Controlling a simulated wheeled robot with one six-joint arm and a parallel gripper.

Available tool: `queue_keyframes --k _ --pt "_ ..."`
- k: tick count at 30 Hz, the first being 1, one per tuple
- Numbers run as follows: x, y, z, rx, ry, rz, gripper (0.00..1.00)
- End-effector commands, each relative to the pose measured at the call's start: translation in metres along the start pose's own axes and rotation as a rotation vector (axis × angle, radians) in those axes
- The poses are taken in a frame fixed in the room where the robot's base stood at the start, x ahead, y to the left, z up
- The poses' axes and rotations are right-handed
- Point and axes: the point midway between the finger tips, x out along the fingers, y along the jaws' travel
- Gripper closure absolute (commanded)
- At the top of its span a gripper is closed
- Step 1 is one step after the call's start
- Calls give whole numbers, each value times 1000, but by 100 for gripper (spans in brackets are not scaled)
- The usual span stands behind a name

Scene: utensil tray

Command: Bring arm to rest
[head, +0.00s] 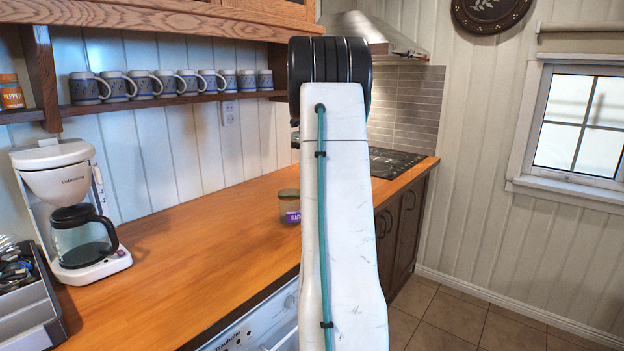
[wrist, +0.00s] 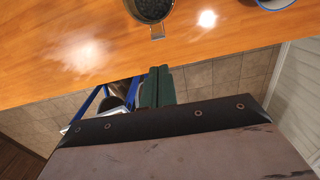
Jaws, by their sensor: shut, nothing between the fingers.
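My gripper (wrist: 157,74) shows in the wrist view as two dark green fingers side by side, shut, with nothing between them. It points toward the front edge of the wooden counter (wrist: 80,45) and appears apart from it. In the head view my white arm stands upright in the middle of the picture, and my gripper is not visible there. The grey utensil tray (head: 38,312) sits on the counter at the far left, with several utensils (head: 14,268) in its back part; the picture's edge cuts it off.
A coffee maker (head: 75,205) stands right of the tray. A small jar (head: 289,206) is partly behind my arm. Several mugs (head: 143,84) line the shelf. A cooktop (head: 393,160) lies farther back. The wrist view shows a metal pot (wrist: 157,31). Floor (head: 480,320) at right is clear.

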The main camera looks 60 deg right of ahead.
Motion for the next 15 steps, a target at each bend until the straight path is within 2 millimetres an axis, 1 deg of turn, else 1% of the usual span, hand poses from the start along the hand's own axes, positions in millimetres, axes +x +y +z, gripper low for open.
queue_keyframes --k 1,4,15 --pt "-5 1 1 -2 -1 -1 100" --pt "-11 2 2 -3 0 0 100" --pt "-13 2 2 -3 0 0 100"
